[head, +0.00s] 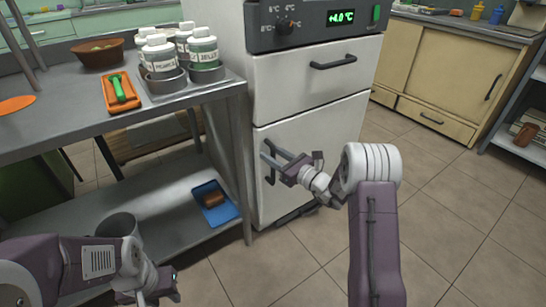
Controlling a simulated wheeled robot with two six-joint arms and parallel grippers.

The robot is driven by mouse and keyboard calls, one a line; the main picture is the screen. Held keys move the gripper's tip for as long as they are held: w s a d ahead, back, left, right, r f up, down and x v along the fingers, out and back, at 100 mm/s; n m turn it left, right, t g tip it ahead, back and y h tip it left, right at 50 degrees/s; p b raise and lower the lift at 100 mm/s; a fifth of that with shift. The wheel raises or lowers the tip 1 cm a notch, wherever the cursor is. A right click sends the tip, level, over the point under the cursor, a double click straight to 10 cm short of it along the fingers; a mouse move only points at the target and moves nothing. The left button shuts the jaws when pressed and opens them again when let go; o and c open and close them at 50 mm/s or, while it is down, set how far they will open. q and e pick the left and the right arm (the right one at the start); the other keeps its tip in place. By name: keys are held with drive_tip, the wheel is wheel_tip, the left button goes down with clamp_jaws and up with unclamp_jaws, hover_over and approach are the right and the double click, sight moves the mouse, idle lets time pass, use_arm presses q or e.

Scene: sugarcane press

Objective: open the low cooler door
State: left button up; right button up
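The cooler (318,75) is a white cabinet with a dark control panel on top. Its low door (335,130) looks shut, below an upper drawer front. The dark vertical low door handle (270,176) is near the door's left edge. My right gripper (270,154) is at the upper part of this handle, its two fingers apart and pointing left. Whether they touch or straddle the handle is hard to tell. My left gripper (168,288) is low at the bottom left, away from the cooler; its fingers are too unclear to judge.
A metal table (60,125) with labelled jars (160,55) and an orange tray (120,92) stands left of the cooler. A blue tray (215,202) lies on its lower shelf. A dark bar (297,214) is at the cooler's base. The tiled floor (450,220) at right is clear.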

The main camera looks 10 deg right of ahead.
clamp_jaws()
idle(1.3)
